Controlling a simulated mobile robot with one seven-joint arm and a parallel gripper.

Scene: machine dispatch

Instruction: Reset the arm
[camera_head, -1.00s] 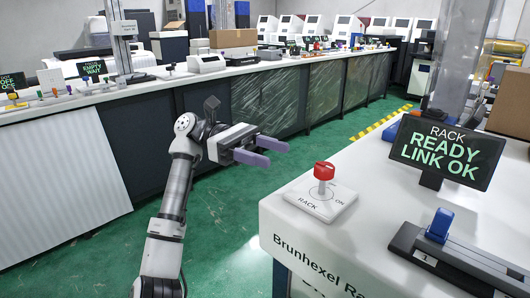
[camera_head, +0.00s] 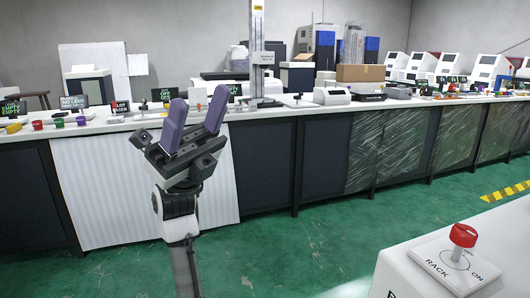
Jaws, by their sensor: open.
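My gripper (camera_head: 196,112) is raised at the left of the head view, with its two purple fingers pointing up and apart. It is open, with nothing between the fingers. My arm stands upright below it, over the green floor. The gripper is in front of the long counter in the picture and hides a small part of it. A red rotary knob (camera_head: 463,236) on a white plate marked RACK and ON sits on the white cabinet at the lower right, well away from the gripper.
A long white-topped counter (camera_head: 290,108) runs across the view, bearing small screens, coloured knobs, a cardboard box (camera_head: 360,73) and white machines. The white cabinet (camera_head: 405,258) fills the lower right corner. Green floor (camera_head: 310,240) lies open between them. Yellow-black tape (camera_head: 505,192) marks the floor at right.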

